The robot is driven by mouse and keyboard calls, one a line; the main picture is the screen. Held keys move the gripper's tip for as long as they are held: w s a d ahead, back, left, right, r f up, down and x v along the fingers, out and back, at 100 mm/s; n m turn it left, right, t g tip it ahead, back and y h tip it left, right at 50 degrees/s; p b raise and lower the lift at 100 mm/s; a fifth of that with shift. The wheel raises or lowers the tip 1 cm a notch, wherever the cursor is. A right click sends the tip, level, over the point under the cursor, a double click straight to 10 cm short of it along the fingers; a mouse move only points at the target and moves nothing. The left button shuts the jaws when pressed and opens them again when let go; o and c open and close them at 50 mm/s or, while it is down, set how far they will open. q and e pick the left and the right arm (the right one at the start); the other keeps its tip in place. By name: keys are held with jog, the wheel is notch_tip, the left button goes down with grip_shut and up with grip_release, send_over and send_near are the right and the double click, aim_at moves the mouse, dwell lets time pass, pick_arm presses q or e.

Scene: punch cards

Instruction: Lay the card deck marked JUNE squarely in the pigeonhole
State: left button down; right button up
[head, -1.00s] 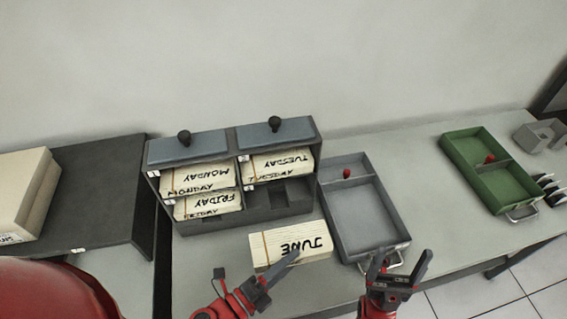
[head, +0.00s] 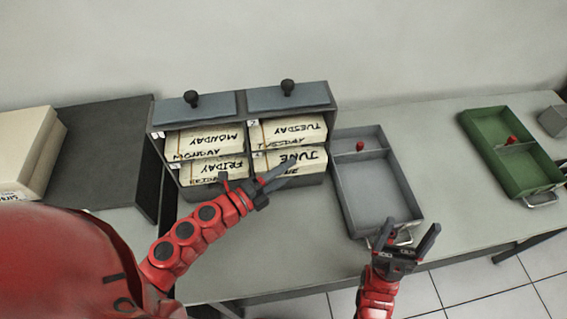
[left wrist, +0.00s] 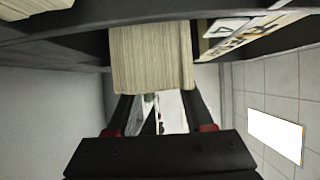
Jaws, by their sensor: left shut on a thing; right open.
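The card deck marked JUNE (head: 303,158) is cream with black letters that read upside down in the head view. It is in the lower right pigeonhole of the grey cabinet (head: 222,113), beside the FRIDAY deck (head: 214,169) and below the TUESDAY deck (head: 293,129). My left gripper (head: 276,178) is shut on the front end of the JUNE deck. In the left wrist view the deck (left wrist: 150,58) extends from the fingers into the dark opening; its far end is hidden. My right gripper (head: 405,241) is open and empty near the table's front edge.
The MONDAY deck (head: 204,139) fills the upper left pigeonhole. A grey tray (head: 376,194) with a red knob lies right of the cabinet, and a green tray (head: 514,165) stands further right.

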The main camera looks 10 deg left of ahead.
aim_at(284, 159)
pick_arm(q)
jog(key=shift+w+a+r, duration=0.1)
jog(key=shift+w+a, duration=0.05)
jog(key=shift+w, duration=0.3)
jog(key=w, duration=0.1)
jog(key=w+a, duration=0.1)
jog(key=shift+w+b, duration=0.35)
jog(key=shift+f+b, duration=0.6)
jog(key=shift+f, duration=0.3)
jog(key=shift+s, duration=0.15)
